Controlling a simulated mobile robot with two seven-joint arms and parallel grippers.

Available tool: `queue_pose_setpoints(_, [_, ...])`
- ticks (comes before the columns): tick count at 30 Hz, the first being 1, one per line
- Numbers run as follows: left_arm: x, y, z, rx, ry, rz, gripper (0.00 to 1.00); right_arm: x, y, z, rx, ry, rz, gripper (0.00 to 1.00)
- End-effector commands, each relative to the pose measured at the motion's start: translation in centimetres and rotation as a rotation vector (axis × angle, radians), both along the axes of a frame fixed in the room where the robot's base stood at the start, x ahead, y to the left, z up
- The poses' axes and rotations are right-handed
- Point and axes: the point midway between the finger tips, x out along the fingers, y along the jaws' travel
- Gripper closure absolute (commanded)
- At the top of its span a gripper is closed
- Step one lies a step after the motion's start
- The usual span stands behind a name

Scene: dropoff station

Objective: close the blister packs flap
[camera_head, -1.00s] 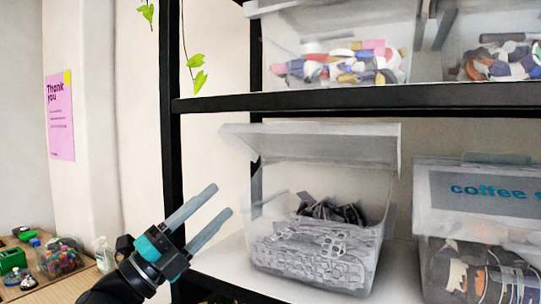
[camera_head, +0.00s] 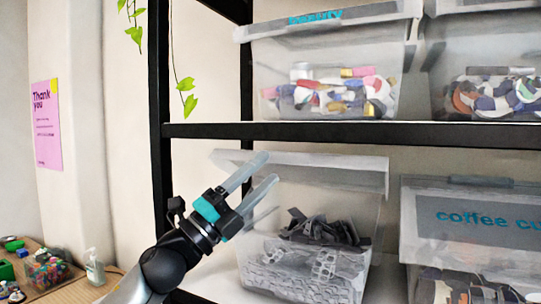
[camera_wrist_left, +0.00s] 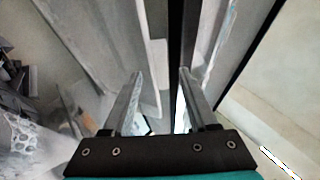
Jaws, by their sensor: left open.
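The blister packs bin (camera_head: 345,262) is a clear box on the lower shelf in the head view, filled with silvery blister packs. Its translucent flap (camera_head: 335,176) stands raised over the open top. My left gripper (camera_head: 268,168) is open, with its fingers pointing up and right in front of the flap's left part. I cannot tell whether they touch it. In the left wrist view the open fingers (camera_wrist_left: 160,76) have nothing clearly held between them, and pale panels lie beyond. Some packs (camera_wrist_left: 22,140) show at the left there. My right gripper is out of view.
A coffee cups bin (camera_head: 470,225) with its lid down stands to the right. The black upper shelf edge (camera_head: 350,133) runs above the flap, with a beauty bin (camera_head: 335,55) on it. A black post (camera_head: 160,100) stands left. A table with small items is at the far left.

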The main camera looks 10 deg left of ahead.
Motion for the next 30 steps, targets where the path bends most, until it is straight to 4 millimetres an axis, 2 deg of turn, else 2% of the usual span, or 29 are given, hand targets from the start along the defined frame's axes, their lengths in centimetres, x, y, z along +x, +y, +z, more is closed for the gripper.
queue_pose_setpoints(1, [0.4, -0.5, 0.7, -0.002, 0.0, -0.001, 0.41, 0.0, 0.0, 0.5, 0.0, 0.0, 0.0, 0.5])
queue_pose_setpoints(6, [1.3, -1.3, 1.3, -0.001, 0.0, -0.001, 0.41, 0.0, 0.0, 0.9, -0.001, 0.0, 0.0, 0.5])
queue_pose_setpoints(16, [1.5, -1.5, 1.3, 0.001, 0.001, 0.0, 0.41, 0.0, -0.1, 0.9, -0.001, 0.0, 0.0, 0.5])
queue_pose_setpoints(30, [1.4, -1.5, 1.4, 0.0, 0.0, 0.0, 0.93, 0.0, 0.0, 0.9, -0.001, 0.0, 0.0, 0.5])
